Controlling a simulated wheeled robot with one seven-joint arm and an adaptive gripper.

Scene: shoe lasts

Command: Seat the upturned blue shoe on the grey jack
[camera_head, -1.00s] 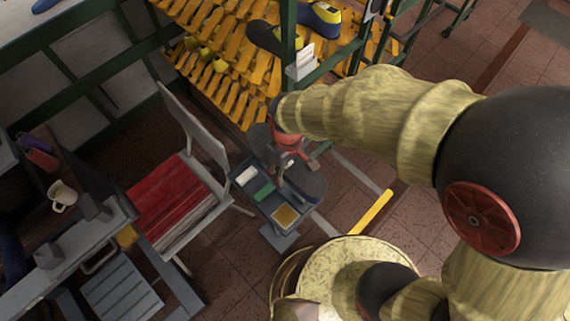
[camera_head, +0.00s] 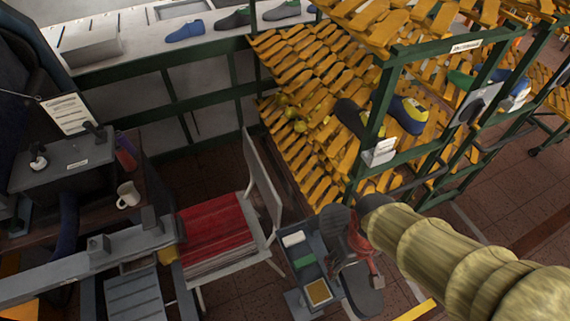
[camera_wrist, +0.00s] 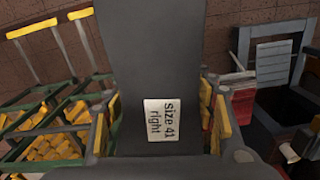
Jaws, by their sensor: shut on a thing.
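My gripper (camera_head: 352,248) is red and holds a long dark grey sole-shaped piece (camera_head: 362,296), with its flat face up. In the wrist view this piece (camera_wrist: 155,60) fills the middle and bears a white label (camera_wrist: 161,120) reading "size 41 right". No blue shows on it; its underside is hidden. A grey bar with upright posts (camera_head: 98,247) stands at lower left, well away from my gripper; I cannot tell whether it is the jack. A blue shoe (camera_head: 184,31) lies on the back bench, and a blue and yellow one (camera_head: 408,115) on the rack.
A small trolley (camera_head: 304,264) with coloured compartments stands just left of the held piece. A chair (camera_head: 262,190) and red cloth (camera_head: 215,228) lie between it and the grey bar. A rack of yellow lasts (camera_head: 310,80) stands behind. A mug (camera_head: 128,195) is at left.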

